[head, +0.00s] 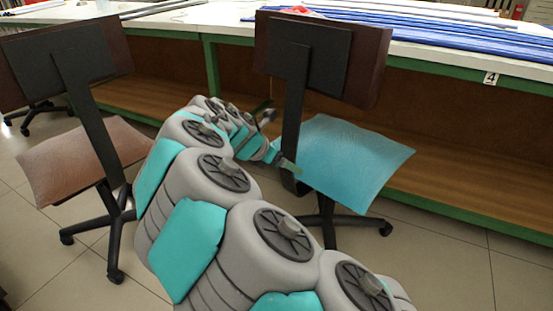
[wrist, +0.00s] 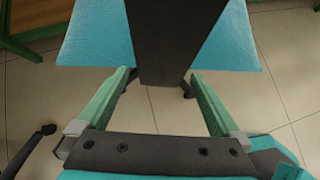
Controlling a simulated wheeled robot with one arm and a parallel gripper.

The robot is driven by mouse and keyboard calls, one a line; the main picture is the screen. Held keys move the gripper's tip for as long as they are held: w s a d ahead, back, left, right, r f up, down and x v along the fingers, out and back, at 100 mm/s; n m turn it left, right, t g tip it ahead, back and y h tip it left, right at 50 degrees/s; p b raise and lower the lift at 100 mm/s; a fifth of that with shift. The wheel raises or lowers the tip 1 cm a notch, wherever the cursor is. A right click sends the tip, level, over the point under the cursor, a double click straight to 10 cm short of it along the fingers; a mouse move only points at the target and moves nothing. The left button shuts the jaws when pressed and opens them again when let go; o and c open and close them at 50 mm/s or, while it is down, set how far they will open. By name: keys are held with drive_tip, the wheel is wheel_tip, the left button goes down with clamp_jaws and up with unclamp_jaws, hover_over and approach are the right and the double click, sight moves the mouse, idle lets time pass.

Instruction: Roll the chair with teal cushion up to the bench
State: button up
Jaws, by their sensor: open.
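The chair with the teal cushion (head: 345,155) stands right of centre in the head view, upright, with a dark backrest (head: 350,60) and a black back post (head: 293,120). Its backrest side faces me and its seat lies toward the bench (head: 450,65). My gripper (head: 289,166) is at the lower part of the post. In the wrist view my gripper (wrist: 162,74) is open, with a green finger on each side of the post's lower end (wrist: 163,65). The teal cushion (wrist: 95,38) shows on both sides of the post. I cannot tell whether the fingers touch it.
A second chair with a brown cushion (head: 85,158) stands at the left. Blue rods (head: 420,35) lie on the bench top, and a wooden lower shelf (head: 455,165) runs beneath. Tiled floor (head: 450,265) is clear at the right.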

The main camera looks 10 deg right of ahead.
drive_tip(key=shift+x, duration=1.5)
clamp_jaws()
